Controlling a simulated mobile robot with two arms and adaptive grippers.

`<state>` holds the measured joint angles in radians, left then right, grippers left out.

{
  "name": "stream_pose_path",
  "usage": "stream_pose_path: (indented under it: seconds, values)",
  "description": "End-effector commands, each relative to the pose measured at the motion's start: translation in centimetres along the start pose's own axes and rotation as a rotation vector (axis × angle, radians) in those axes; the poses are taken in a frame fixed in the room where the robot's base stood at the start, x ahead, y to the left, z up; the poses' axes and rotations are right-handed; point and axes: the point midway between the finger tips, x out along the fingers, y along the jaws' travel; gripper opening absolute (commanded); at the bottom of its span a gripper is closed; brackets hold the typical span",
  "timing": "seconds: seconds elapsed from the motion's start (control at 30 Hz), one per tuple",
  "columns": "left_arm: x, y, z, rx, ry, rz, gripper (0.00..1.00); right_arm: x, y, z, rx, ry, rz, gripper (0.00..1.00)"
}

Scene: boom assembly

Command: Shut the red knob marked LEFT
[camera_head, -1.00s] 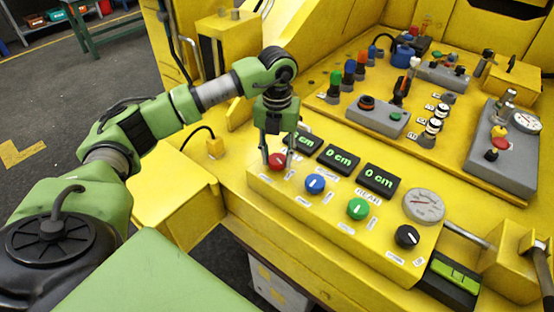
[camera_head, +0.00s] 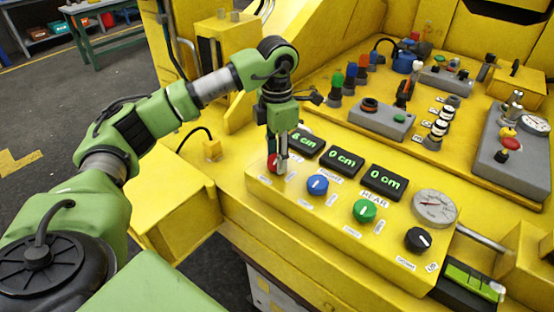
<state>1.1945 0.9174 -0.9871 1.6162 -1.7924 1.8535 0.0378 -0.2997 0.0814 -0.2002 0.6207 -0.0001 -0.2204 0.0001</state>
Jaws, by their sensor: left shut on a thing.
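The red knob (camera_head: 272,163) sits at the left end of the yellow control box, partly hidden by my fingers. My left gripper (camera_head: 280,158) points down onto it and is shut on it, with the fingers seen nearly edge-on. The knob's pointer mark is hidden. The display (camera_head: 306,143) behind it is partly covered by the gripper; its first digit is hard to read, perhaps 8, before "cm". My right gripper is not in view.
Along the same box are a blue knob (camera_head: 317,184), a green knob (camera_head: 364,211), a black knob (camera_head: 418,240) and a round gauge (camera_head: 434,207). Two other displays (camera_head: 342,160) (camera_head: 383,182) read 0 cm. Levers and coloured buttons stand on the panel behind.

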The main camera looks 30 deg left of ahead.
Motion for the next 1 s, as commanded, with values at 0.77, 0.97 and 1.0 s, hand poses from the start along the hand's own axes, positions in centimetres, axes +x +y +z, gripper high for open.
stream_pose_path:
  seconds: [0.77, 0.97, 1.0]
  values:
    - [0.02, -0.02, 0.01, 0.317, 0.0, -0.001, 0.12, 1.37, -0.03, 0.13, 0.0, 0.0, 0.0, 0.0]
    - [0.01, -0.03, 0.01, 0.319, 0.0, -0.001, 0.12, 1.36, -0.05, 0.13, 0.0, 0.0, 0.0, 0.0]
    - [0.02, -0.03, 0.01, 0.319, 0.0, -0.001, 0.12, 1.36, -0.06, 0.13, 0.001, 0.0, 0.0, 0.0]
